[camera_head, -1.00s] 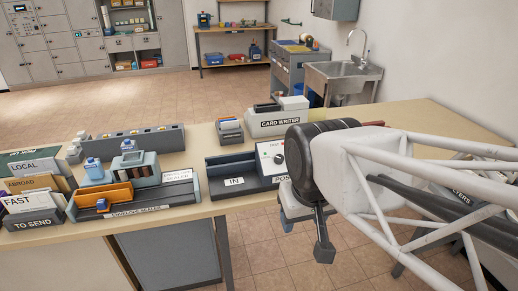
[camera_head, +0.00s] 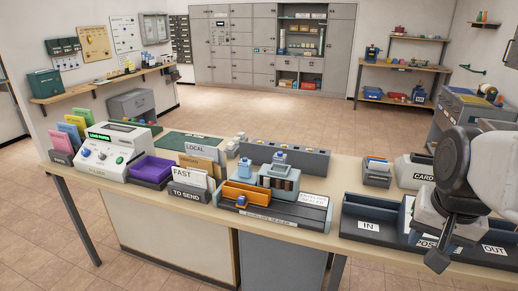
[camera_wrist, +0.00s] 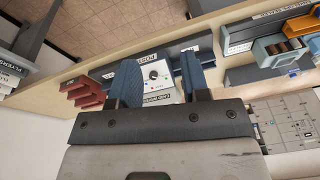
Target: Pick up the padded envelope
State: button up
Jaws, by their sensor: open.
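My gripper (camera_wrist: 160,70) is open and empty in the wrist view, its two blue fingers spread apart. Beyond it lies the white machine (camera_wrist: 153,77) with a dial and a dark base. In the head view my gripper (camera_head: 438,260) hangs near the front right of the table, beside the dark POST/OUT tray. I cannot make out a padded envelope for certain in either view. Upright card-like pieces stand in the TO SEND holder (camera_head: 188,194), behind FAST, ABROAD and LOCAL labels.
The long table (camera_head: 205,212) also holds the envelope sealer (camera_head: 268,221), a purple tray (camera_head: 151,170), a white folder machine (camera_head: 113,152), the IN tray (camera_head: 368,227) and the card writer (camera_head: 413,172). Grey lockers (camera_head: 233,55) stand at the back; the floor between is clear.

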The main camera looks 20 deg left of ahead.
jog(key=w+a+r+m, duration=0.25)
jog(key=w+a, duration=0.35)
jog(key=w, duration=0.4)
jog(key=w+a+r+m, duration=0.2)
jog(key=w+a+r, duration=0.2)
jog(key=w+a, duration=0.45)
jog(key=w+a+m+g+y, duration=0.1)
jog(key=w+a+m, duration=0.3)
jog(key=w+a, duration=1.05)
jog(key=w+a+f+m, duration=0.25)
jog(key=w+a, duration=0.25)
jog(key=a, duration=0.4)
jog(key=w+a+f+m, duration=0.1)
jog(key=w+a+f, duration=0.35)
jog(key=a, duration=0.55)
jog(key=w+a+f+m, duration=0.1)
jog(key=a+f, duration=0.2)
jog(key=a, duration=0.4)
jog(key=w+a+f+m+g, duration=0.1)
jog(key=a+f, duration=0.2)
jog(key=a, duration=0.5)
jog(key=a+f+m, duration=0.1)
jog(key=a+f, duration=0.2)
jog(key=a, duration=0.4)
jog(key=shift+w+a+f+m, duration=0.3)
jog(key=shift+w+a+f, duration=0.1)
jog(key=shift+a+f, duration=0.3)
jog(key=shift+a, duration=0.25)
jog(key=shift+f, duration=0.15)
